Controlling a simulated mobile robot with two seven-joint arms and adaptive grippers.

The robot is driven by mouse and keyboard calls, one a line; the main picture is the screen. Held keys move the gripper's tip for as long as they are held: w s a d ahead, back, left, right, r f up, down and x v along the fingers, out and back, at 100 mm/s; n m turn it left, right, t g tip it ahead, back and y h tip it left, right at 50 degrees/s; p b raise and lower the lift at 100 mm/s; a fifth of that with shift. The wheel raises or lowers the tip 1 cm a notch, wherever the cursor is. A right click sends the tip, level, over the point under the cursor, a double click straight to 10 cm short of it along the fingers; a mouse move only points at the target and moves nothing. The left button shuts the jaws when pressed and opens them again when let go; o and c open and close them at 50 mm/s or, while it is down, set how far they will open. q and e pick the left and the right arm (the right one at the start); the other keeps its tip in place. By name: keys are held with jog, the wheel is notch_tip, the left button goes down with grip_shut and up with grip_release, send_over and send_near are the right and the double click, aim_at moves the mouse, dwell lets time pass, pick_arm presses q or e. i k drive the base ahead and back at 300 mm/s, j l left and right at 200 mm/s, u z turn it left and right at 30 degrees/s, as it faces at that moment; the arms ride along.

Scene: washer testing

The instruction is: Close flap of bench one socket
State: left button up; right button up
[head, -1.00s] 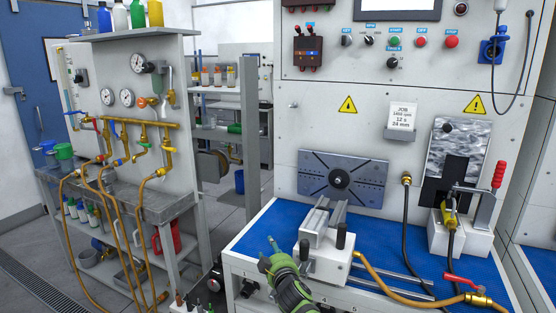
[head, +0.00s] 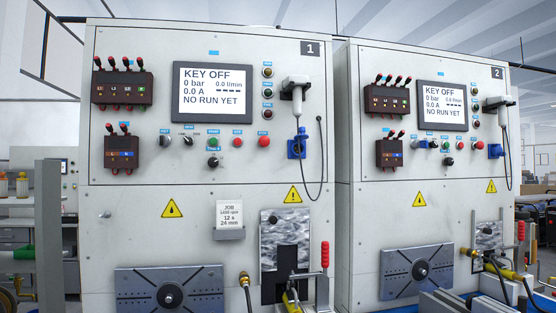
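The blue socket (head: 297,147) of bench one is on the right side of the panel (head: 232,70) marked 1, right of the red button. It is small here, and I cannot tell how its flap stands. A grey plug-like handpiece (head: 294,92) hangs above it, and a dark cable runs down beside it. Neither of my grippers is in this view.
Bench two (head: 430,160) stands to the right with a similar blue socket (head: 495,151). Below bench one's panel are a slotted plate (head: 170,290), a job card (head: 229,215) and a red-handled clamp (head: 325,258). The worktop is mostly below the picture.

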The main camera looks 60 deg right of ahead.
aim_at(302, 137)
jog(key=i+z, duration=0.35)
jog(key=i, duration=0.2)
jog(key=i+z, duration=0.3)
jog(key=i, duration=0.25)
